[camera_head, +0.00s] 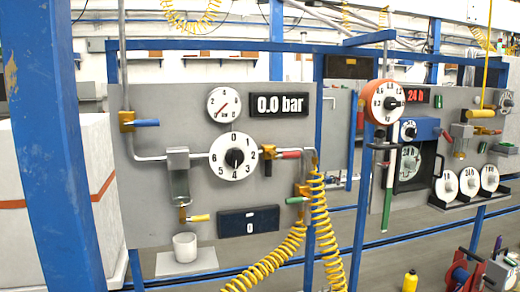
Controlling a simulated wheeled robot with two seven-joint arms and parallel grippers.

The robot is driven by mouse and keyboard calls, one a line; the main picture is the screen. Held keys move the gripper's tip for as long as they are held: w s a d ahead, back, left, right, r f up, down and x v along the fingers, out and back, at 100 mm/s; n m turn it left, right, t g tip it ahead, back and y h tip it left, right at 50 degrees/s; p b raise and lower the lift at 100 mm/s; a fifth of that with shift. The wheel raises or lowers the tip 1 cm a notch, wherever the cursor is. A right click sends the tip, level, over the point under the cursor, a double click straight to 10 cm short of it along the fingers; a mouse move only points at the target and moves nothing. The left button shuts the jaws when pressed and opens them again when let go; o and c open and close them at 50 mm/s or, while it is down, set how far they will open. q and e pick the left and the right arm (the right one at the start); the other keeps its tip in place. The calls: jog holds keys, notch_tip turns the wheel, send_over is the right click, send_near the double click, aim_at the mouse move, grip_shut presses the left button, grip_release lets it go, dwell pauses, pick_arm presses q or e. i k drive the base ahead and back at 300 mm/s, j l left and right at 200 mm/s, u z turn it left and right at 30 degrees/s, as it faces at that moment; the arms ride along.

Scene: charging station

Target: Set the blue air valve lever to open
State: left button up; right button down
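The blue valve lever (146,123) is at the upper left of the left grey panel (145,225). It points horizontally to the right from a brass valve body (126,120) on a vertical pipe. A pipe runs from below this valve to the right, towards the white numbered dial (233,157). A dark display (279,105) on the panel reads 0.0 bar, beside a small round gauge (224,104). Neither gripper shows in the head view.
Red (290,155), green (297,200) and yellow (199,218) levers sit lower on the panel. Yellow coiled hoses (320,220) hang at its right edge. A blue post (50,140) stands left of the panel. A white cup (185,247) sits below it.

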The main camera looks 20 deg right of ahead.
aim_at(147, 123)
jog(key=i+l+u, duration=0.15)
jog(key=l, duration=0.35)
jog(key=i+l+u, duration=0.15)
jog(key=l, duration=0.4)
jog(key=l+u, duration=0.15)
jog(key=l, duration=0.4)
jog(key=i+l+u, duration=0.15)
jog(key=l, duration=0.4)
